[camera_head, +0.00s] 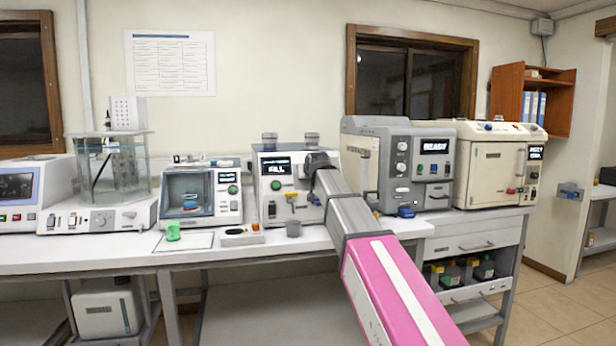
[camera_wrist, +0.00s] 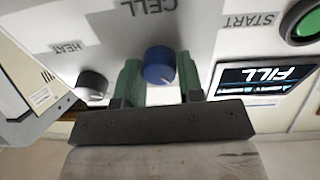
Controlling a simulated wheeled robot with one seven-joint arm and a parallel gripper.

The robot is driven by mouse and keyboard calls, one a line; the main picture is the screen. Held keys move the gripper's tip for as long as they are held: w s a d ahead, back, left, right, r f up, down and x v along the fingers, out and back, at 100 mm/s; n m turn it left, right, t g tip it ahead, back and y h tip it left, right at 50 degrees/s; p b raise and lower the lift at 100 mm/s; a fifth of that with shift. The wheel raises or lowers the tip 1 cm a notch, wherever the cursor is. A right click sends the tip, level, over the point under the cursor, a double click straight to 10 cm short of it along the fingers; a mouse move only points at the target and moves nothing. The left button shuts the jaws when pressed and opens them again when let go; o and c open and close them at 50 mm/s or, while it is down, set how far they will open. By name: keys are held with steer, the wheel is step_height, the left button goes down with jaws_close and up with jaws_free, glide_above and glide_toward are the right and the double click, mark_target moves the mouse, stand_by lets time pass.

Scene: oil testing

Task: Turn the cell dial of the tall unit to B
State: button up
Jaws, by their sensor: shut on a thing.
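The tall unit (camera_head: 268,205) is a white box on the bench with a lit screen reading FILL (camera_head: 276,168). In the wrist view its front panel shows upside down, and the blue cell dial (camera_wrist: 158,62) sits by the label CELL. My gripper (camera_wrist: 159,77) has its two green fingers on either side of the dial, shut on it. The dial's pale pointer mark is partly visible; no letter B can be read. In the head view my arm hides the dial and my fingers.
A dark HEAT knob (camera_wrist: 91,84) and the green START button (camera_wrist: 303,22) are on the same panel. A grey machine reading READY (camera_head: 385,180) stands close on the right. A grey cup (camera_head: 293,228) and a green cup (camera_head: 173,231) stand on the bench front.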

steer(key=m, duration=0.7)
steer(key=shift+m, duration=0.4)
steer(key=m, duration=0.4)
steer(key=shift+d+r+g, duration=0.1)
steer(key=shift+g, duration=0.2)
steer(key=shift+m, duration=1.7)
steer(key=o, duration=0.9)
steer(key=shift+s, duration=0.1)
steer(key=v, duration=1)
steer(key=shift+s+r, duration=0.2)
steer(key=shift+r, duration=0.05)
